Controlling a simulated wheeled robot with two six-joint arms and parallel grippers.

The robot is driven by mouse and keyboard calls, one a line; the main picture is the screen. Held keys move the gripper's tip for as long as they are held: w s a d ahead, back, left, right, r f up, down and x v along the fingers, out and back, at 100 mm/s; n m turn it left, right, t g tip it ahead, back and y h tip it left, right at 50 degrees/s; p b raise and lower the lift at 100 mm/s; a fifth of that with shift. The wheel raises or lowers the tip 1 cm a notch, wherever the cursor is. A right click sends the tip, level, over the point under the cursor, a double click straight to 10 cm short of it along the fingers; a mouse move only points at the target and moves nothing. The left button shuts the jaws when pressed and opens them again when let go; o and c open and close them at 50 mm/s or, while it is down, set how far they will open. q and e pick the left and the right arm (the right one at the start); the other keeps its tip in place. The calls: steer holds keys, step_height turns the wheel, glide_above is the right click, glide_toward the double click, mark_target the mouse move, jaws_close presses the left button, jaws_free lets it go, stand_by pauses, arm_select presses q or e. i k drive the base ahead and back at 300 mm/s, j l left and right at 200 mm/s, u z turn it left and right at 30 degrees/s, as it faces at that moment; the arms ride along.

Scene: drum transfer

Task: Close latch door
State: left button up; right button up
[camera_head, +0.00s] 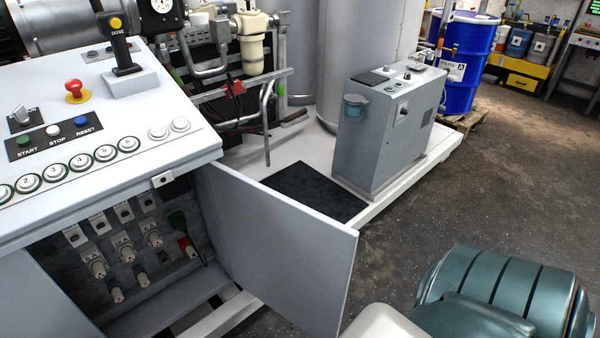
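The latch door (280,247) is a flat grey panel. It stands open, swung out to the right from the front of the control console (110,150). The open cabinet below the console top shows several fuses (122,250) and a small red-handled part at the right inside. A small latch piece (163,180) sits on the console's front edge above the opening. Another grey panel (40,300) is at the lower left, partly cut off. Neither of my grippers is in view.
A teal ribbed rounded body (505,290) fills the lower right, close to the door's free edge. A grey cabinet (390,130) stands on the white platform behind the door. A blue drum (466,60) is farther back. Dark floor (500,190) at the right is clear.

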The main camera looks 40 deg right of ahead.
mark_target(296, 259)
steer(key=k+l+u, duration=0.1)
steer(key=l, duration=0.3)
steer(key=k+l+u, duration=0.1)
steer(key=l, duration=0.3)
steer(key=k+l+u, duration=0.15)
steer(key=l, duration=0.2)
steer(key=k+l+u, duration=0.1)
steer(key=k+l, duration=0.15)
steer(key=l, duration=0.15)
steer(key=k+l+u, duration=0.1)
steer(key=l+u, duration=0.35)
steer(key=l, duration=1.55)
